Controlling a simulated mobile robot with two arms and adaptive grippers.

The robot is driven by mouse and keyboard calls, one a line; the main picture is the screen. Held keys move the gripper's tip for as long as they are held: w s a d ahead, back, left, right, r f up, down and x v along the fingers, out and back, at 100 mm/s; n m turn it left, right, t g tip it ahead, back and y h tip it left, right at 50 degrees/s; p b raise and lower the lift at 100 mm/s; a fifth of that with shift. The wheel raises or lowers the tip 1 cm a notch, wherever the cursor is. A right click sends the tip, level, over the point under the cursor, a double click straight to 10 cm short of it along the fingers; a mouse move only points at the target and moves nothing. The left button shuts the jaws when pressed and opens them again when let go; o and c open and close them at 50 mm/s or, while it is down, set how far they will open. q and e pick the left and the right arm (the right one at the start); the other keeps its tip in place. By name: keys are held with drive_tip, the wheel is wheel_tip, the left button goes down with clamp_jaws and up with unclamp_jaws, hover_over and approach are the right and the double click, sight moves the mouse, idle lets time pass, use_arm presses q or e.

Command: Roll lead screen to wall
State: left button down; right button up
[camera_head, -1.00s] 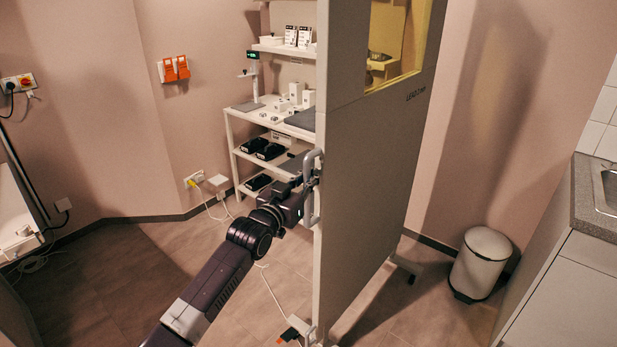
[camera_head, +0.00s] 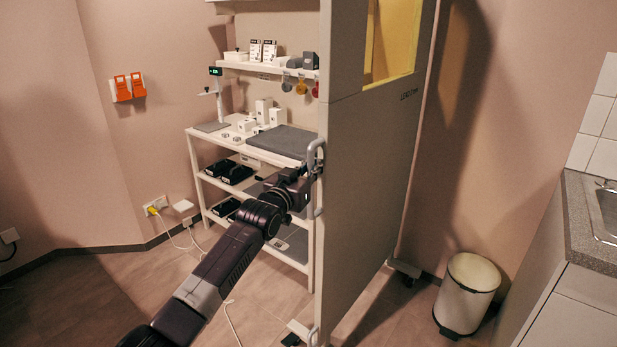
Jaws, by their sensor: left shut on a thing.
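The lead screen (camera_head: 365,190) is a tall grey panel with a yellowish window (camera_head: 393,40) near its top. It stands upright on low feet with casters, one of them (camera_head: 404,270) at its far lower edge. A grey vertical handle (camera_head: 318,160) is on its near left edge. My left gripper (camera_head: 311,181) is shut on this handle; its fingertips are partly hidden. The wall (camera_head: 490,130) is behind and to the right of the screen. My right gripper is not in view.
A white shelf unit (camera_head: 205,178) with boxes and a grey pad stands left of the screen. A white pedal bin (camera_head: 467,290) stands right of it by the wall. A counter with a sink (camera_head: 590,225) is at the right. A cable (camera_head: 230,318) lies on the floor.

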use_arm(q)
drive_tip(key=shift+w+d+f, duration=0.15)
drive_tip(key=shift+d+f, duration=0.35)
drive_tip(key=shift+f, duration=0.05)
drive_tip(key=c, duration=1.9)
unclamp_jaws()
drive_tip(key=shift+d+r, duration=0.15)
drive_tip(key=shift+d, duration=0.05)
drive_tip(key=shift+c, duration=0.2)
drive_tip(key=shift+o, duration=0.2)
drive_tip(key=shift+w+r, duration=0.1)
drive_tip(key=shift+r, duration=0.05)
drive_tip(key=shift+a+r, duration=0.2)
drive_tip(key=shift+a, duration=0.05)
drive_tip(key=v, duration=1.2)
drive_tip(key=shift+f, duration=0.1)
